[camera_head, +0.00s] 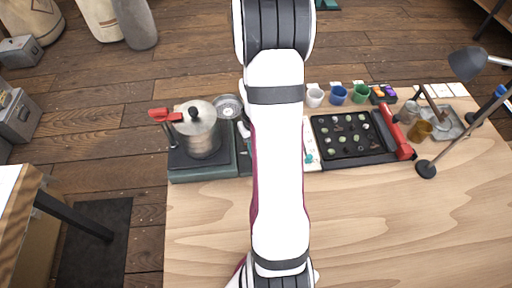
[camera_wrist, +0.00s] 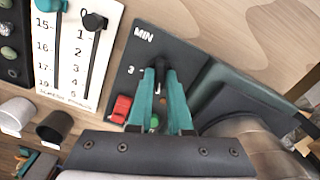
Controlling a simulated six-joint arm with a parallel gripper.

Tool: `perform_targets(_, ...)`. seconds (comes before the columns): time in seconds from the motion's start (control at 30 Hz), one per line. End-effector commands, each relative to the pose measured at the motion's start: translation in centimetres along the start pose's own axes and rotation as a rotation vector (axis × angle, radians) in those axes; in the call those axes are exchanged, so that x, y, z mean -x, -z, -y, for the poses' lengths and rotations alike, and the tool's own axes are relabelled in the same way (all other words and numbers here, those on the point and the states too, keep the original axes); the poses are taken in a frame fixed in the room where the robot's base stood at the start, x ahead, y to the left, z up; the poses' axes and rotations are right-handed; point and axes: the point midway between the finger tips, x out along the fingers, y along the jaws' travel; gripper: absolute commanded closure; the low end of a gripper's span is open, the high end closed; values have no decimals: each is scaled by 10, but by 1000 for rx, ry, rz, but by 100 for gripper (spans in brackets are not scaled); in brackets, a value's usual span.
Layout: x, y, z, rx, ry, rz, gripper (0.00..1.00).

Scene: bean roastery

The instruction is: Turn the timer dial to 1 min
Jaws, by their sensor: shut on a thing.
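The timer panel (camera_wrist: 150,52) is dark and fills the middle of the wrist view, with the white label MIN and a 3 mark beside the dial. My gripper (camera_wrist: 162,76) has teal fingers, and they are shut on the black timer dial (camera_wrist: 161,66) between their tips. The dial's pointer and most of its scale are hidden by the fingers, so I cannot read its setting. In the head view my own arm covers the gripper and the dial.
A red switch (camera_wrist: 121,108) and a green button (camera_wrist: 154,122) sit close to the fingers. A white slider card (camera_wrist: 74,70) lies beside the panel. A metal pot (camera_head: 200,135) stands on the burner (camera_head: 190,173). The table front (camera_head: 400,225) is clear.

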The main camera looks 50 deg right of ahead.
Motion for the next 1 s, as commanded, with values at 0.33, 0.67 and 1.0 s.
perform_targets(0.33, 0, 0, 0, 0, 0, 0, 52)
perform_targets(0.67, 25, 1, -1, 1, -2, -5, 52)
perform_targets(1.0, 128, 1, -1, 1, -3, -6, 52)
